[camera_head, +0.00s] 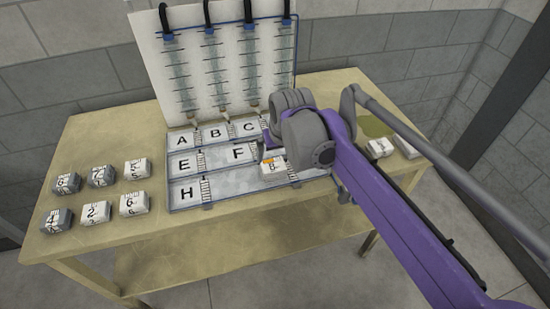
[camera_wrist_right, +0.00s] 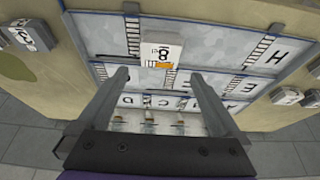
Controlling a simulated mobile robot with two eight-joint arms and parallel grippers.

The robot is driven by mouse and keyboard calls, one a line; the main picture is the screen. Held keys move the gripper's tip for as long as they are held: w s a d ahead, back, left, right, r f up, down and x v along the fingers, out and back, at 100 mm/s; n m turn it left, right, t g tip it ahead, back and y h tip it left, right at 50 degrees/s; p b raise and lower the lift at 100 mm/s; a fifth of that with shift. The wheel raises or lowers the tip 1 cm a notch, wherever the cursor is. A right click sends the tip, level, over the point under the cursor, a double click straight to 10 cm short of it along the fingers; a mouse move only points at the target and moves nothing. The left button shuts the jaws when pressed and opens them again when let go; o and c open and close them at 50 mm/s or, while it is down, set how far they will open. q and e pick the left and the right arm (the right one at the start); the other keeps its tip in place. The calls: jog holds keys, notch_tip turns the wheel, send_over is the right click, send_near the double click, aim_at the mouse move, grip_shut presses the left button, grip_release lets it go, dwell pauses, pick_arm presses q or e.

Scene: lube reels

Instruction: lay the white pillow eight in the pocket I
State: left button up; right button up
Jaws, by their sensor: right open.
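The white pillow eight (camera_head: 273,165) lies label up at the upper right part of the unlettered compartment (camera_head: 235,183) right of H. No letter I shows; the pillow may cover it. In the right wrist view the pillow (camera_wrist_right: 163,45) sits beside a ladder-marked strip, its near edge with an orange mark at the divider line. My right gripper (camera_wrist_right: 161,75) is open, its fingers apart on either side just short of the pillow, not touching it. In the head view my right wrist hides part of the tray. My left gripper is not in view.
Several grey and white numbered pillows (camera_head: 97,212) stand on the table's left. Two white ones (camera_head: 380,147) stand at the right near an olive patch (camera_head: 374,125). A white upright board (camera_head: 180,75) with hanging rods rises behind the tray. The table front is clear.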

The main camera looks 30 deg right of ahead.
jog(key=s+a+f+n, duration=0.1)
jog(key=s+a+f, duration=0.2)
jog(key=s, duration=0.3)
jog(key=s+a+f+n, duration=0.1)
jog(key=s+a+f, duration=0.2)
jog(key=s+f, duration=0.2)
jog(key=s+a+f+y, duration=0.1)
jog(key=s+a+f, duration=0.2)
jog(key=s+f, duration=0.2)
jog(key=shift+s+a+n+t, duration=0.25)
jog(key=shift+s+n+t, duration=0.15)
jog(key=shift+s, duration=0.65)
